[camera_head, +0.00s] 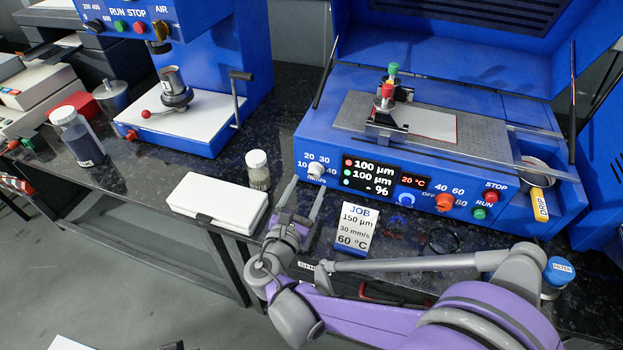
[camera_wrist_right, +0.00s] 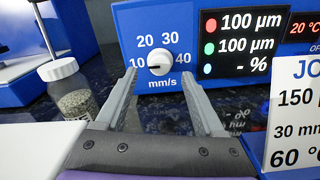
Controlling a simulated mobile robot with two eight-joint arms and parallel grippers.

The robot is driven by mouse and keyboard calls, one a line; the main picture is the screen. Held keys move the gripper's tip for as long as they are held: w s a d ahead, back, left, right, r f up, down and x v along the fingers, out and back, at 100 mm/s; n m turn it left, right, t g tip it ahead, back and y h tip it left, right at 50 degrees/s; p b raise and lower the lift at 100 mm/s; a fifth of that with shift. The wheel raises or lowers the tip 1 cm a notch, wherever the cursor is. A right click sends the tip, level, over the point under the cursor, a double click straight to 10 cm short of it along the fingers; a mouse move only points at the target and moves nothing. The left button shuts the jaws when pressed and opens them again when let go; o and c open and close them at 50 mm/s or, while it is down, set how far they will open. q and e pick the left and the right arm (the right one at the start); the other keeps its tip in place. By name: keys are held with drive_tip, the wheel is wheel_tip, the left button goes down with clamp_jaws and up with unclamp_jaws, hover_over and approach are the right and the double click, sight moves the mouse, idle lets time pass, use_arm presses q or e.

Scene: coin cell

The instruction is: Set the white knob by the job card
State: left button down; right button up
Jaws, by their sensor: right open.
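The white knob (camera_head: 316,170) is on the blue coater's front panel, left of the display. In the right wrist view the knob (camera_wrist_right: 160,63) sits among the marks 10, 20, 30 and 40 mm/s; a small dark mark on it seems to point left, towards 10. The job card (camera_head: 355,228) stands below the panel and reads 150 µm, 30 mm/s, 60 °C; it is partly cut off in the right wrist view (camera_wrist_right: 298,120). My right gripper (camera_head: 307,188) is open and empty, its fingers pointing at the panel below the knob, apart from it. My left gripper is not seen.
A white box (camera_head: 215,200) and a jar of grains (camera_head: 258,170) stand left of my right gripper. The display (camera_head: 372,176) and a blue knob (camera_head: 406,200) are right of the white knob. A blue press (camera_head: 235,60) stands at the back left.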

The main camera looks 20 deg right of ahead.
sight(313, 175)
drive_tip(key=shift+x, duration=1.8)
clamp_jaws()
